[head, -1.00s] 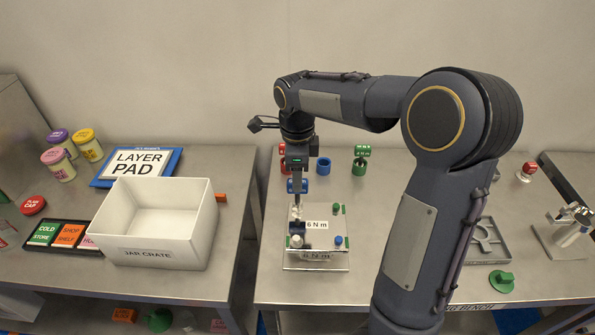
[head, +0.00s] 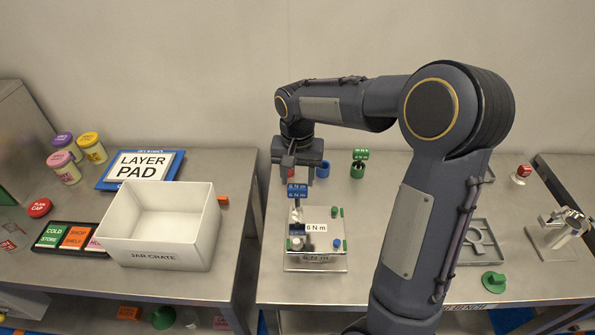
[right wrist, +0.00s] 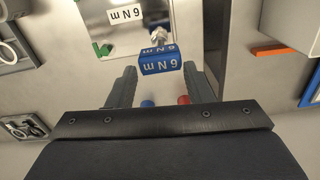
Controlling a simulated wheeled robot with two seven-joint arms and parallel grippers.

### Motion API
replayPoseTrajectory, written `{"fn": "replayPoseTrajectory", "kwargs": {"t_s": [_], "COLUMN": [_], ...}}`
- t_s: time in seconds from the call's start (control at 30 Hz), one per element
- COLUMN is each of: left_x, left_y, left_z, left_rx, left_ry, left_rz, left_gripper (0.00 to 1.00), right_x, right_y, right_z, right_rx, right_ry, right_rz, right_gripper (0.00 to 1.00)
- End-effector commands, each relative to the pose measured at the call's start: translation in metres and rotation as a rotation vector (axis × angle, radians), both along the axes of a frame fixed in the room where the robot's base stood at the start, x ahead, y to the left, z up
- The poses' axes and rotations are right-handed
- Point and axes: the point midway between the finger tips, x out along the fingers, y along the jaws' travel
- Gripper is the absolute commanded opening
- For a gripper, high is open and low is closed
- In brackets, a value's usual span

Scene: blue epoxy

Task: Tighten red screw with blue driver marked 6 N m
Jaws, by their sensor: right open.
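The blue driver (head: 297,190) marked 6 N m stands upright, its shaft reaching down to the metal fixture plate (head: 318,264). My right gripper (head: 298,180) is open just above and around the driver's head. In the right wrist view, the blue driver (right wrist: 160,62) lies in line with the gap between my open fingers (right wrist: 160,75), with space on both sides. I cannot make out the red screw; the driver's tip is too small to tell. My left gripper is not in view.
A green driver (head: 359,163) and a blue ring holder (head: 322,169) stand behind the fixture. A white jar crate (head: 157,257) is on the left bench. A grey tray (head: 480,242) and green knob (head: 493,282) lie right, beyond my arm.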

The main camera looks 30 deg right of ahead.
Motion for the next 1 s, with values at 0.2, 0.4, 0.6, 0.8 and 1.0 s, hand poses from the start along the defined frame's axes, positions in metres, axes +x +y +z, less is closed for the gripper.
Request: {"fn": "replayPoseTrajectory", "kwargs": {"t_s": [0.2, 0.4, 0.6, 0.8, 1.0], "left_x": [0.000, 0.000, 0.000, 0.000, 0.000], "left_y": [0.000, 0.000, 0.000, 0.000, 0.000], "left_z": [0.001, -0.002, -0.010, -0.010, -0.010], "left_rx": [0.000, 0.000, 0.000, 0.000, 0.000], "left_ry": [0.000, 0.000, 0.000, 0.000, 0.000], "left_rz": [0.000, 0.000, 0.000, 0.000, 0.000], "left_gripper": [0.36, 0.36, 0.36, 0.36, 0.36], "right_x": [0.000, 0.000, 0.000, -0.001, -0.003], "right_y": [0.000, 0.000, 0.000, 0.000, -0.002], "right_z": [0.000, -0.004, -0.014, -0.017, -0.019], "right_rx": [0.000, 0.000, 0.000, 0.000, -0.001], "right_ry": [0.001, 0.001, 0.001, 0.006, 0.013], "right_rz": [0.076, 0.074, 0.073, 0.073, 0.072], "right_gripper": [0.46, 0.46, 0.46, 0.46, 0.46]}}
